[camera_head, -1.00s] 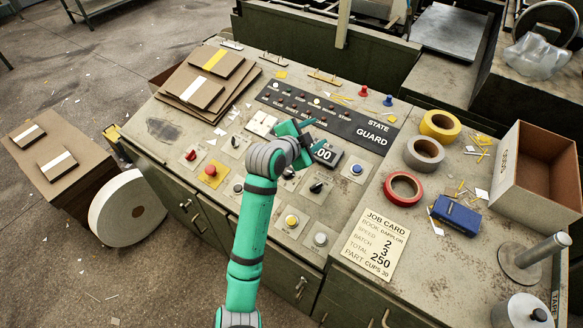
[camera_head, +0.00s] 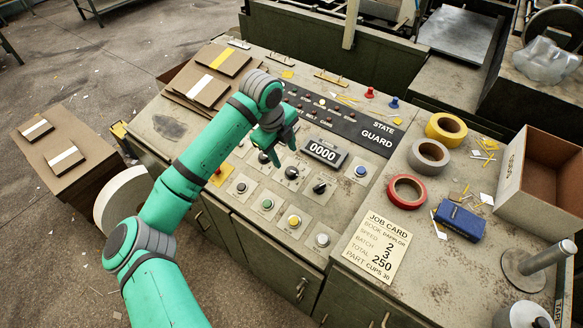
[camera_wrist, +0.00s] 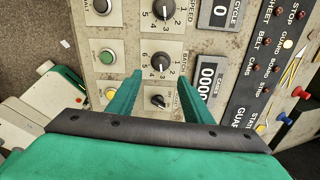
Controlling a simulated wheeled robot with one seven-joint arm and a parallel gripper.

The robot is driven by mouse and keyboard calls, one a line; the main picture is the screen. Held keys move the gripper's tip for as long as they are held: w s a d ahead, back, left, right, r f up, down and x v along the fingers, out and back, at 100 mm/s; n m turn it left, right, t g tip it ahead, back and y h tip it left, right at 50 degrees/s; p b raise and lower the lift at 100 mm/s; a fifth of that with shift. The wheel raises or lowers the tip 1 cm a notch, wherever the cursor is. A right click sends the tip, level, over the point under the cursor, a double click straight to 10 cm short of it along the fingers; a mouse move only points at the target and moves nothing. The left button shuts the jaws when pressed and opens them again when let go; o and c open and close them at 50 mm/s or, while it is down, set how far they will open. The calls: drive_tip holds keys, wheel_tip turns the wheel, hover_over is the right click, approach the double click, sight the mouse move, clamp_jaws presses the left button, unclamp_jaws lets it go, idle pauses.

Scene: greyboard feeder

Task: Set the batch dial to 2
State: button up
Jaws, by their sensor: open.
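The batch dial (camera_head: 291,172) is a round black knob on a pale numbered plate on the grey control panel. It also shows in the wrist view (camera_wrist: 160,62), with the word BATCH beside it. I cannot read its pointer setting surely. My gripper (camera_head: 277,158) is open and empty above the panel, close to the batch dial. In the wrist view, its two green fingertips (camera_wrist: 160,77) are apart, just short of the batch dial. The job card (camera_head: 379,246) lies at the panel's right and reads speed 2, batch 3, total 250.
The speed dial (camera_wrist: 163,12) and another black knob (camera_head: 319,187) flank the batch dial. A counter (camera_head: 323,151) reads 0000. Green (camera_head: 267,204) and yellow (camera_head: 294,221) buttons are nearby. Tape rolls (camera_head: 407,190), a blue box (camera_head: 459,221) and an open carton (camera_head: 540,175) stand right.

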sight(291, 170)
drive_tip(key=x, duration=1)
drive_tip(key=shift+d, duration=0.1)
drive_tip(key=c, duration=1.1)
